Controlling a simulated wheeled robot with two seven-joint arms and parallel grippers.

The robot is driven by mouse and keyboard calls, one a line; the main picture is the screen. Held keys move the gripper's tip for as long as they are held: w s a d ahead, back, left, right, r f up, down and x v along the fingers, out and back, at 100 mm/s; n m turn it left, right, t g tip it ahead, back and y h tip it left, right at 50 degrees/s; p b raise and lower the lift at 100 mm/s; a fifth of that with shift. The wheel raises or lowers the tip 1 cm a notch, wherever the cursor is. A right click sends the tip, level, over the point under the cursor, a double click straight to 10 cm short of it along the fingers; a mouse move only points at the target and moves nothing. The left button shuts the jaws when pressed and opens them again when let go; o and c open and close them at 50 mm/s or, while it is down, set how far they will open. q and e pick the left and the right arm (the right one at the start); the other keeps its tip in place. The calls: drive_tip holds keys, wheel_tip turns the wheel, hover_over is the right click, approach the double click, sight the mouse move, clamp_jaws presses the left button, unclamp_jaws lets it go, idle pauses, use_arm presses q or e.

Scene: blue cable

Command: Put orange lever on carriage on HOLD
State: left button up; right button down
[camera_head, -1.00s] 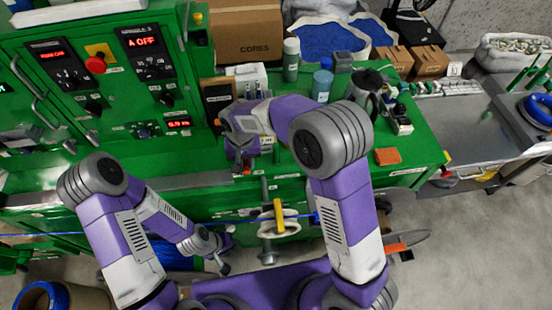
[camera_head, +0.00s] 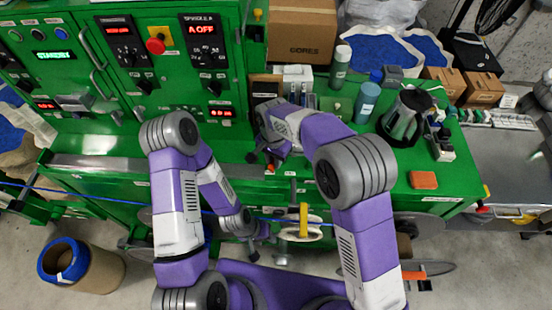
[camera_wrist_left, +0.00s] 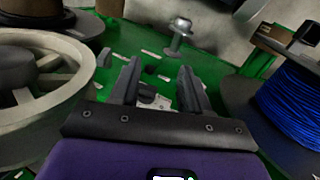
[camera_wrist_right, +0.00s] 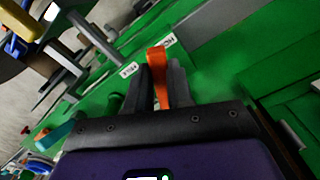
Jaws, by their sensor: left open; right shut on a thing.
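The orange lever (camera_wrist_right: 157,65) stands up between the fingers of my right gripper (camera_wrist_right: 157,85), which is shut on it. Two small white labels lie beside the lever on the green carriage (camera_wrist_right: 210,90); one label (camera_wrist_right: 166,42) is near its tip, the other (camera_wrist_right: 129,69) to its left. Their print is too small to read surely. In the head view my right gripper (camera_head: 269,162) is at the green machine's front, below the panel, and mostly hides the lever. My left gripper (camera_wrist_left: 155,90) is open and empty, low beside the machine; it also shows in the head view (camera_head: 254,250).
A pale spool wheel (camera_wrist_left: 40,90) and a blue cable spool (camera_wrist_left: 295,100) flank my left gripper, with a metal bolt (camera_wrist_left: 180,35) ahead. The blue cable (camera_head: 100,197) runs along the machine front. Bottles and a coffee pot (camera_head: 408,118) stand on the green top.

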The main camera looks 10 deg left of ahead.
drive_tip(key=c, duration=1)
unclamp_jaws()
wheel_tip(320, 180, up, 8)
drive_tip(key=shift+f, duration=0.15)
drive_tip(key=shift+f, duration=0.1)
